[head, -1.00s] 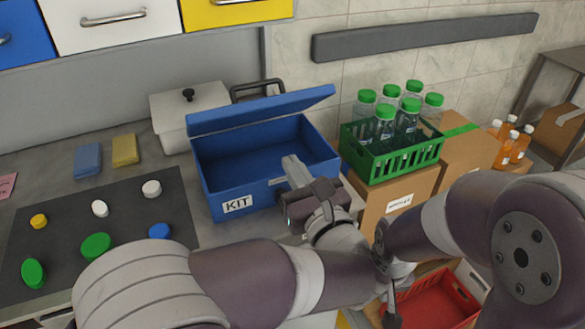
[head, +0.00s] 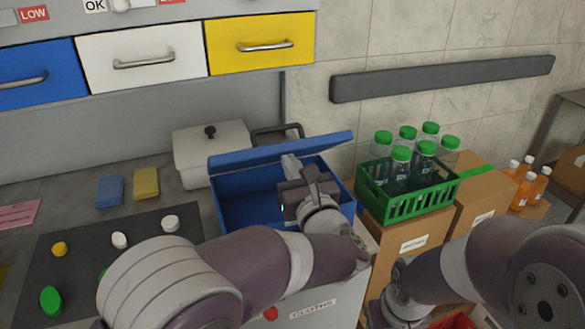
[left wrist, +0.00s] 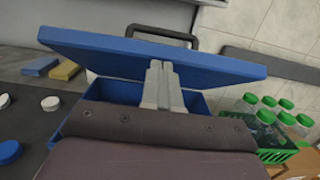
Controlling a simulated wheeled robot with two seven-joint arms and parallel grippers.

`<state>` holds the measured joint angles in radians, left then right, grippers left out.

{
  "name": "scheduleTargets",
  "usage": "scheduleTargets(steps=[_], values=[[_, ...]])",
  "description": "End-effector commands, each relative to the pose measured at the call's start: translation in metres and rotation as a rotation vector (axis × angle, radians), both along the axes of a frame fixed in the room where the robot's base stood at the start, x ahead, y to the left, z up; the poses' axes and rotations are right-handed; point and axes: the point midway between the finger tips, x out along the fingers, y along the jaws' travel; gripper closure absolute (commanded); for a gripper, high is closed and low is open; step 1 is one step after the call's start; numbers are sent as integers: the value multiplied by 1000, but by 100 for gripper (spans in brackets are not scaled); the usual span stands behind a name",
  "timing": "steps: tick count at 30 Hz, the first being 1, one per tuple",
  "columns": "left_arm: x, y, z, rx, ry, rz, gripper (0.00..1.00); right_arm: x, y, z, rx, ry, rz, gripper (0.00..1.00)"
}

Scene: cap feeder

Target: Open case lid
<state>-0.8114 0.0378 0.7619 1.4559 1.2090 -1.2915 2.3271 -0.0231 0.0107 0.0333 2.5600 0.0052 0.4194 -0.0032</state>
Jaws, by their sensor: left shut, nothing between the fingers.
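The blue case (head: 233,205) stands on the counter with its lid (head: 250,155) partly raised, hinged at the back and tilted over the box. The lid also shows in the left wrist view (left wrist: 110,52) as a wide slanted panel. My left gripper (head: 291,162) is shut and empty over the case's opening, with its fingertips close to the lid. In the left wrist view, the fingertips (left wrist: 160,66) overlap the lid; I cannot tell whether they touch it. My left arm hides much of the case front. My right arm is at the lower right; its fingers are not visible.
A white pot (head: 200,142) stands behind the case at left. A dark mat (head: 80,235) with several caps lies left. A green crate (head: 410,205) of bottles stands right on a cardboard box (head: 395,240). Drawers (head: 140,60) hang above.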

Motion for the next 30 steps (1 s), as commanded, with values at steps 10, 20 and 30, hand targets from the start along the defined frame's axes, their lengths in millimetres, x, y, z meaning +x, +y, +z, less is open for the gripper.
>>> scheduleTargets(steps=[10,20,30], values=[[9,3,17,-25,71,-1,100,0,0,13,0,0,0,57],[36,12,57,-82,246,2,100,0,0,59,0,0,0,57],[70,23,82,-143,440,1,100,0,0,125,0,0,0,57]])
